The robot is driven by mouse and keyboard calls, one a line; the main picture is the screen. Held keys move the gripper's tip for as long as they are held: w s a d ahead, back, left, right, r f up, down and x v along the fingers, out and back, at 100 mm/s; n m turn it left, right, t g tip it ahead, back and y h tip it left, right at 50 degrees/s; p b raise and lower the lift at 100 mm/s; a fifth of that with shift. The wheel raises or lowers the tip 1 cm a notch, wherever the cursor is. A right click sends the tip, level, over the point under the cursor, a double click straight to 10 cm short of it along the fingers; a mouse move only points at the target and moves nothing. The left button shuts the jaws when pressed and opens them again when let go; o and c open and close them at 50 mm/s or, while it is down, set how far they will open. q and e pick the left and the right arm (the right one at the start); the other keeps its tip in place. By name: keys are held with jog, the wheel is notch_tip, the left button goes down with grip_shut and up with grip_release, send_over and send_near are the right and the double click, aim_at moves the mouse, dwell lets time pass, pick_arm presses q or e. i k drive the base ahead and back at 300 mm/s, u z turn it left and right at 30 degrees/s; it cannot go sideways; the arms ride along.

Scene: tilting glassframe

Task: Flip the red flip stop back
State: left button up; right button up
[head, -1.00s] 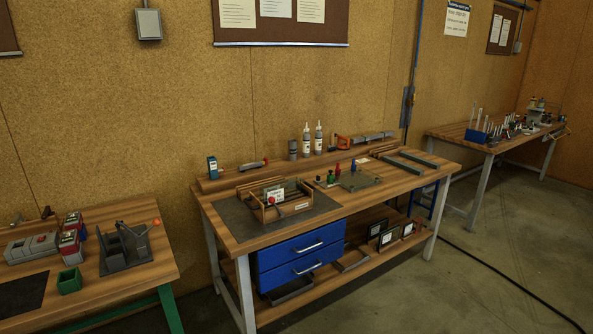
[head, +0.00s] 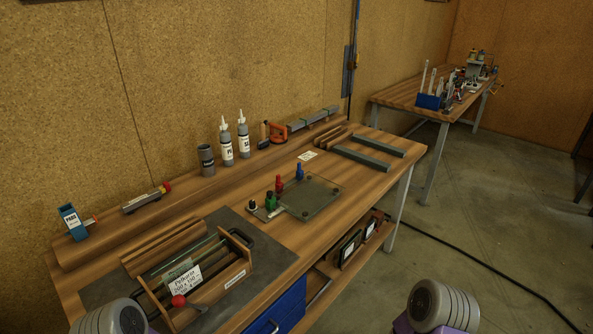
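The red flip stop (head: 279,184) is a small red upright piece at the back left edge of a grey-green plate (head: 322,199) on the workbench. A blue one (head: 299,171) stands behind it to the right, and a green one (head: 270,202) in front of it to the left. It is too small to tell its exact tilt. Neither gripper is in view. Only rounded grey parts of my arms show at the bottom left and bottom right.
A wooden box (head: 235,276) with glass panes, a label and a red ball knob (head: 178,301) stands at the front left. Bottles (head: 226,142) and a clamp (head: 278,132) sit along the back ledge. Grey bars (head: 366,161) lie at the right. Floor is open right of the bench.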

aim_at(279, 184)
jog(key=z, duration=2.3)
jog(key=i, duration=1.7)
jog(key=u, duration=3.1)
jog(key=i, duration=0.3)
jog(key=z, duration=0.1)
